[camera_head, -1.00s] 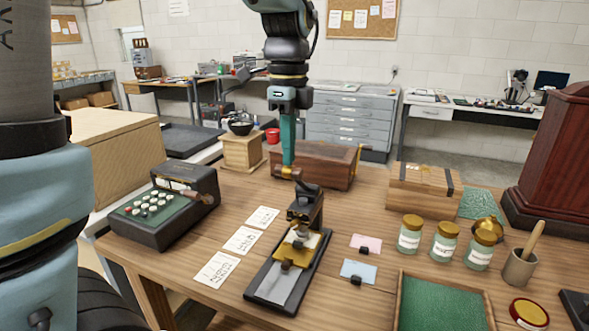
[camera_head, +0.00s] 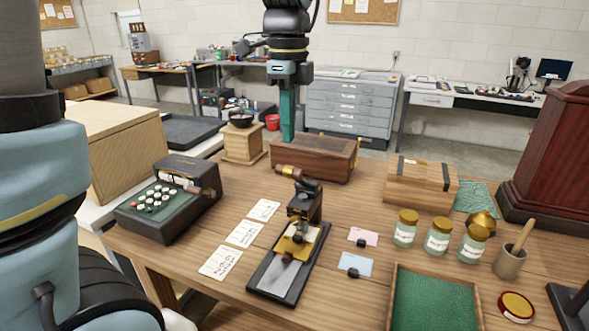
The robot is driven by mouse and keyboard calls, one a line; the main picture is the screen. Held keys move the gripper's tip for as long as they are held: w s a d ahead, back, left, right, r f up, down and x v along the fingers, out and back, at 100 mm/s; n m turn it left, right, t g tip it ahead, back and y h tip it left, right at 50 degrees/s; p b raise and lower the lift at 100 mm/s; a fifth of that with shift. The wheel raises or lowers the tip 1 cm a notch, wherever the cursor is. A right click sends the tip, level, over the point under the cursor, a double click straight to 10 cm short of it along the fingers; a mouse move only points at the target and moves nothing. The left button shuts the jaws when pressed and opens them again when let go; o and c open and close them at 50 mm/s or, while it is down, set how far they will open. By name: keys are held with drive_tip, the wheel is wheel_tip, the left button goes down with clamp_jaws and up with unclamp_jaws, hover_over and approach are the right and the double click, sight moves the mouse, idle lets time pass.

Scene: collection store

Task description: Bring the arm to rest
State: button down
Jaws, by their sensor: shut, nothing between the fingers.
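My gripper (camera_head: 288,130) hangs pointing down at the back of the wooden table (camera_head: 205,287), with its teal fingers shut and empty. Its tips are at the left end of the dark wooden box (camera_head: 318,158), a little above the table. I cannot tell whether they touch the box or are behind it. The black stamping press (camera_head: 304,208) stands in front of the gripper, its handle (camera_head: 290,171) below the fingertips and apart from them.
A keyed machine (camera_head: 165,200) stands at the left, beside several paper cards (camera_head: 242,234). Several jars (camera_head: 437,236), a banded wooden box (camera_head: 421,186), a mortar (camera_head: 509,260) and a green-lined tray (camera_head: 434,300) are at the right. A small wooden stand (camera_head: 242,145) holds a dark bowl (camera_head: 241,119).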

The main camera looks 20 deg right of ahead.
idle(0.3)
drive_tip(key=a+f+n, duration=0.4)
drive_tip(key=a+n, duration=0.4)
drive_tip(key=a+f+n+t, duration=0.1)
drive_tip(key=a+f+n, duration=0.4)
drive_tip(key=a+n, duration=0.4)
drive_tip(key=w+a+f+n, duration=0.1)
drive_tip(key=a+f+n, duration=0.4)
drive_tip(key=a+n, duration=0.3)
drive_tip(key=shift+a+f+n+t+b, duration=0.2)
drive_tip(key=shift+a+n+t+b, duration=0.1)
drive_tip(key=shift+b, duration=0.15)
